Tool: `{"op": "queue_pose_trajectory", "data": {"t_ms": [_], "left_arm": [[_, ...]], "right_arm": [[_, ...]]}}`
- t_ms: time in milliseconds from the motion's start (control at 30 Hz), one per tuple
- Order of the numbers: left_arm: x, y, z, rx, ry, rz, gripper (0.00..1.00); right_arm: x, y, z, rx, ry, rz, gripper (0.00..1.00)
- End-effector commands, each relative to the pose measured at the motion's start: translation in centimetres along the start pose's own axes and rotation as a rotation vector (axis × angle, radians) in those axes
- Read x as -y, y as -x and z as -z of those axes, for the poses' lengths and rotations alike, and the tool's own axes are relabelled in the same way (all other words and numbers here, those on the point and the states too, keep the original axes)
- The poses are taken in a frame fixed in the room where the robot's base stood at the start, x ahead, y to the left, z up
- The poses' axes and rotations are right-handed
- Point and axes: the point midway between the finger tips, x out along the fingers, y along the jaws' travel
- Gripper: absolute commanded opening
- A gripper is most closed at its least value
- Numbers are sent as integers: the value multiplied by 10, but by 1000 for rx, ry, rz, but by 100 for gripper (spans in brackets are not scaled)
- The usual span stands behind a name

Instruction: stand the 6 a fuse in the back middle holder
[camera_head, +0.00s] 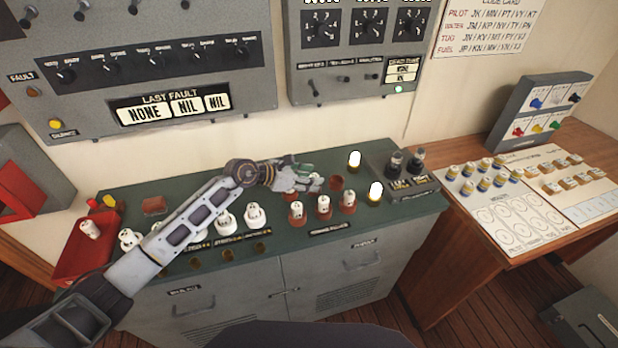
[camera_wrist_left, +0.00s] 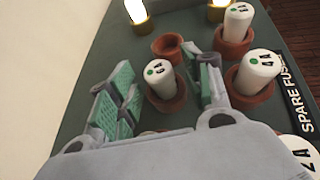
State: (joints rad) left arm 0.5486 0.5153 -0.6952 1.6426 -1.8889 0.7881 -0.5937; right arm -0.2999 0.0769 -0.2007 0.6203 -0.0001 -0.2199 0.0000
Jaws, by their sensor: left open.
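The white fuse with a green dot (camera_wrist_left: 159,78), its marking seeming to read 6 A, stands in the red-brown back middle holder (camera_wrist_left: 170,108) in the left wrist view. It looks upright. My left gripper (camera_head: 308,180) is over the back row of holders; its fingers (camera_wrist_left: 165,92) are open, one on each side of the fuse, with gaps visible. The back right holder (camera_wrist_left: 167,46) is empty, and it also shows in the head view (camera_head: 336,183). The back left holder is mostly hidden by my gripper. My right gripper is not in view.
Front-row fuses (camera_head: 323,203) stand close in front of my gripper. Two lit lamps (camera_head: 375,192) and a dark switch box (camera_head: 408,180) are to the right. Larger white fuses (camera_head: 225,218) and a red tray (camera_head: 75,262) are to the left. The wall panel rises behind.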

Motion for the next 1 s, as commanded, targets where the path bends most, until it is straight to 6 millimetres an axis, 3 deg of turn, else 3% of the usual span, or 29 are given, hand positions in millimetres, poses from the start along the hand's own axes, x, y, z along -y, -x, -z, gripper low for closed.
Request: {"op": "queue_pose_trajectory", "data": {"t_ms": [33,100,533,1000], "left_arm": [[2,-3,14,-22,11,7,50],[2,-3,14,-23,12,7,50],[2,4,0,-21,11,7,50],[0,50,-4,-10,4,2,50]], "right_arm": [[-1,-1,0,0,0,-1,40],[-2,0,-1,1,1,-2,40],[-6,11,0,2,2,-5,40],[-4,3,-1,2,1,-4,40]]}}
